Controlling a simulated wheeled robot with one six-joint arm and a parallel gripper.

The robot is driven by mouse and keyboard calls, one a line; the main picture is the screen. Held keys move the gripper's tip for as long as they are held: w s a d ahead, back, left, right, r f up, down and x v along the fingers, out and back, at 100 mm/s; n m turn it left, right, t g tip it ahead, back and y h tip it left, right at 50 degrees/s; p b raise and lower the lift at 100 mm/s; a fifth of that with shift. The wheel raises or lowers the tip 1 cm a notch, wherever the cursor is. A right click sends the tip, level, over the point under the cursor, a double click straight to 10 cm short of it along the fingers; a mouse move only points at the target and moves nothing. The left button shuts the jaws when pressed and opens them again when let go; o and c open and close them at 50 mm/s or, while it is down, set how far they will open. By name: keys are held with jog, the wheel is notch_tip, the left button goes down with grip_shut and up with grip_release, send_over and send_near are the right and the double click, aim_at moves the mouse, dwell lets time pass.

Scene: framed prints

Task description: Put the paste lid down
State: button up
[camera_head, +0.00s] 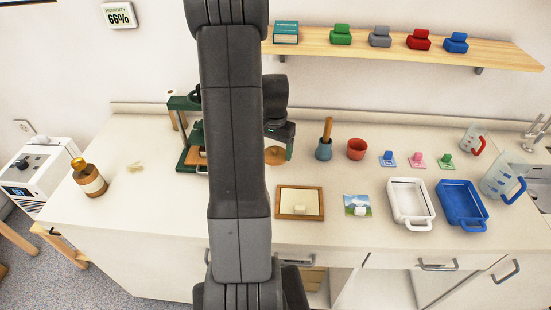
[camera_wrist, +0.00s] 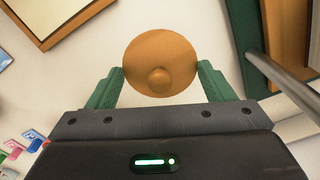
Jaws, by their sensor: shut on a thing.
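The paste lid (camera_wrist: 160,62) is a round orange-brown disc with a small knob, seen from above in the wrist view. My gripper (camera_wrist: 160,82) has its green fingers against the left and right edges of the lid and is shut on it. In the head view, the lid (camera_head: 275,156) shows just right of my arm, below my gripper (camera_head: 280,143). Pale counter surface shows around the lid in the wrist view. I cannot tell whether the lid touches the counter.
A green press (camera_head: 187,150) stands left, partly hidden by my arm. A framed board (camera_head: 287,214) lies in front. A blue-grey mortar with pestle (camera_head: 324,149), a red-orange cup (camera_head: 356,149), a white tray (camera_head: 421,218) and a blue tray (camera_head: 475,220) are right. Bare counter lies beside the lid.

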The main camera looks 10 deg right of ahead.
aim_at(275, 154)
jog(key=shift+f, duration=2.25)
jog(key=shift+f, duration=0.1)
jog(key=o, duration=1)
notch_tip(275, 154, up, 12)
jog(key=shift+r, duration=0.15)
